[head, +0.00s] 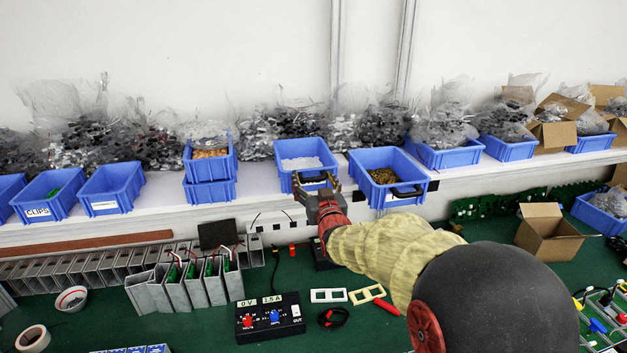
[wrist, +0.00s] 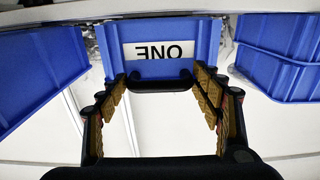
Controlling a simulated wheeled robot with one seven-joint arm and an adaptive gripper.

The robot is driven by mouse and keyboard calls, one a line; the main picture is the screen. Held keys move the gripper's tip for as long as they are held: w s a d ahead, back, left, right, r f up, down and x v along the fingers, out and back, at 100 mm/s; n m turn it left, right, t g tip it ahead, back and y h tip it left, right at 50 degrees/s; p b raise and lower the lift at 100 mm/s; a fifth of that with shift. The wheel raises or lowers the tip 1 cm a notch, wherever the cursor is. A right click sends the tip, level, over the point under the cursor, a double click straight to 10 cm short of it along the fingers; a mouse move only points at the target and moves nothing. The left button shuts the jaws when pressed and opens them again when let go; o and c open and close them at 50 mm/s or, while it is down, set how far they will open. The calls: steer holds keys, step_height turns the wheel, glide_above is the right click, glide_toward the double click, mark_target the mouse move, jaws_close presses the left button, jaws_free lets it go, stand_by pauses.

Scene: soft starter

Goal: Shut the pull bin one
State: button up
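The blue pull bin one (head: 282,158) stands on the white shelf with pale contents. Its front face (wrist: 203,35) carries a white label reading "ONE", upside down in the wrist view. A black handle (wrist: 160,85) sticks out below the label. My gripper (head: 319,190) is at the front of this bin. In the wrist view my gripper (wrist: 160,80) is open, with one finger on each side of the handle. I cannot tell whether either finger touches the handle or the bin front.
A blue bin with a black handle (head: 418,180) and brown contents stands to the right, with stacked blue bins (head: 211,192) to the left. Bagged parts line the wall behind. Below the shelf, the green bench (head: 275,340) holds a black power box (head: 270,318) and grey housings (head: 205,285).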

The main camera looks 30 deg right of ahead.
steer(key=c, duration=1.2)
steer(key=shift+o, duration=0.2)
steer(key=b+x, duration=0.1)
steer(key=x, duration=0.1)
steer(key=b+x, duration=0.1)
steer(key=x, duration=0.1)
steer(key=shift+f, duration=0.2)
steer(key=shift+r, duration=0.15)
steer(key=o, duration=1.4)
steer(key=shift+s, duration=0.15)
steer(key=shift+s+a, duration=0.1)
steer(key=shift+s, duration=0.05)
glide_toward(311, 173)
steer(key=shift+v, duration=1.05)
